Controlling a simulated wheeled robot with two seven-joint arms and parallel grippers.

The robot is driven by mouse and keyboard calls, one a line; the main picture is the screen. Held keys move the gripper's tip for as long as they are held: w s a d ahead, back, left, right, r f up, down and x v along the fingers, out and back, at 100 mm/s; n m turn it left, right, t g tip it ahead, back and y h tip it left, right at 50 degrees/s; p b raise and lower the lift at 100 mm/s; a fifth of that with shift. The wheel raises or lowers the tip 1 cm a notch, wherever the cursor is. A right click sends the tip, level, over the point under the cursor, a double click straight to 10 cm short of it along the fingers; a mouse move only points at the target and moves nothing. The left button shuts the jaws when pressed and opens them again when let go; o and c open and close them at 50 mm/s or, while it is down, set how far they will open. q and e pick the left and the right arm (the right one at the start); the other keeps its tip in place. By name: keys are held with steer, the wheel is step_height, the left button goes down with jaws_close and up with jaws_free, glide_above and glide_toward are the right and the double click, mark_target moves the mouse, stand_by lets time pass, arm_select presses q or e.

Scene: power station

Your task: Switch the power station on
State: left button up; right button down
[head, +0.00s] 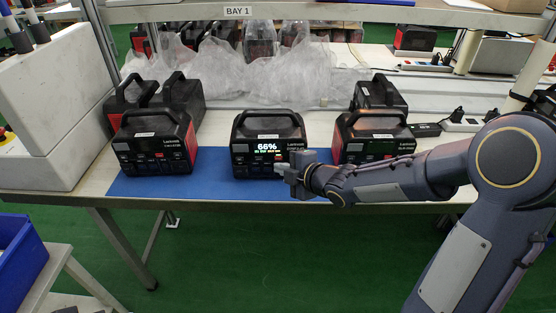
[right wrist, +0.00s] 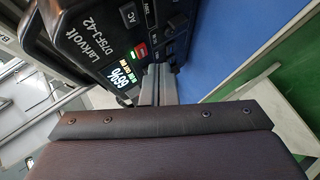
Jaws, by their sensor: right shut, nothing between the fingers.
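The middle black power station (head: 262,128) stands upright on the blue mat (head: 210,188). Its front screen (head: 267,147) is lit and reads 66%. In the right wrist view the power station (right wrist: 80,20) fills the upper left, with its lit screen (right wrist: 122,72) and a small red and green lit spot (right wrist: 141,49) beside the fingers. My right gripper (head: 281,169) is at the lower right of its front panel, fingers shut and empty. The right wrist view shows the fingertips (right wrist: 158,68) at the panel; whether they touch it I cannot tell. My left gripper is in neither view.
Similar power stations stand on the mat at left (head: 153,150) and right (head: 373,140), screens dark, with more behind. Crumpled clear plastic bags (head: 290,80) lie behind. White foam blocks (head: 50,110) stand at the left. The mat's front strip is clear.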

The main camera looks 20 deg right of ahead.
steer(key=s+a+b, duration=0.1)
steer(key=s+b, duration=0.2)
steer(key=s, duration=0.3)
steer(key=shift+a, duration=0.2)
stand_by(0.6)
